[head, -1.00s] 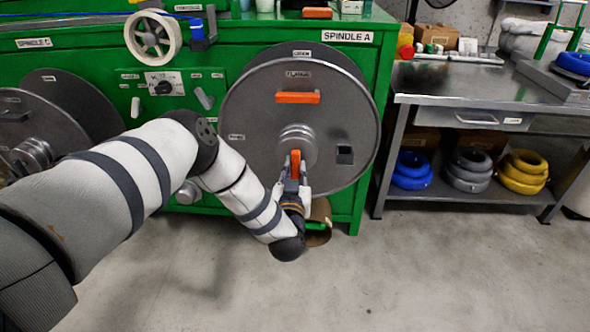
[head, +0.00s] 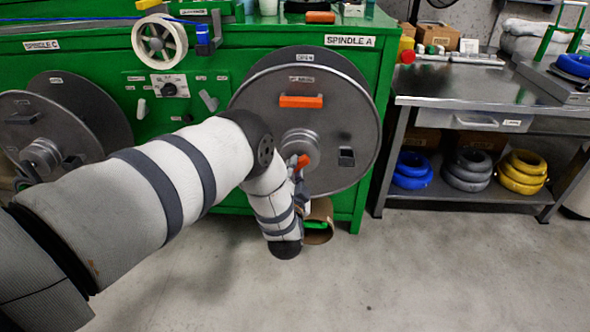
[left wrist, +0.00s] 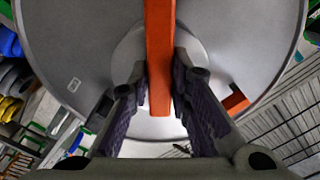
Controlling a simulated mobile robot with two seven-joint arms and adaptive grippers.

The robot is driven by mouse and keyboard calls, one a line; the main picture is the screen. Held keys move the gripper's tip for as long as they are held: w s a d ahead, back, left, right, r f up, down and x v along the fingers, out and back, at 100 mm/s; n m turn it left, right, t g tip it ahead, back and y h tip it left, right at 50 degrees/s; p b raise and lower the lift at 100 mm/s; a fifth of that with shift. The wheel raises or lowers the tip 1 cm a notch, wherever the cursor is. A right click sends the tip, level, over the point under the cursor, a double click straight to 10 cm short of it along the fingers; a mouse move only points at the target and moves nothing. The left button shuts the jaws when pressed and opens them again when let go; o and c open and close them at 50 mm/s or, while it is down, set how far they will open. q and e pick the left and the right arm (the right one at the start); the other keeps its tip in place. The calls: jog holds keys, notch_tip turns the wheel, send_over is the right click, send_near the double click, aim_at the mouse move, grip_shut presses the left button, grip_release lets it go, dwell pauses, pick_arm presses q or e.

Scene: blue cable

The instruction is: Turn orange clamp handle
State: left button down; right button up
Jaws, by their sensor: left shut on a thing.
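The orange clamp handle (head: 303,160) sits at the hub of the grey spindle A disc (head: 350,125) and is tilted in the head view. My left gripper (head: 299,170) is shut on it, partly hidden behind my own arm. In the left wrist view the handle (left wrist: 159,60) runs down between the two dark finger pads of my left gripper (left wrist: 160,95). A second orange bar (head: 301,102) is fixed higher on the disc. My right gripper is not in view.
The green machine (head: 220,85) stands behind the disc. A brown bin (head: 319,222) is below it. A metal workbench (head: 470,85) with blue, grey and yellow coils on its shelf stands to the right. The floor in front is clear.

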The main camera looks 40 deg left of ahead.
pick_arm(q)
jog(key=shift+s+a+r+m, duration=0.1)
jog(key=shift+r+m, duration=0.05)
jog(key=shift+m, duration=1.25)
jog(key=shift+a+r+m, duration=0.1)
jog(key=shift+m, duration=1.3)
jog(key=shift+s+r+m, duration=0.1)
jog(key=shift+r+m, duration=0.05)
jog(key=shift+m, duration=1.25)
jog(key=shift+m+b, duration=0.3)
jog(key=c, duration=1.5)
grip_release()
jog(key=shift+r, duration=0.1)
jog(key=v, duration=1.2)
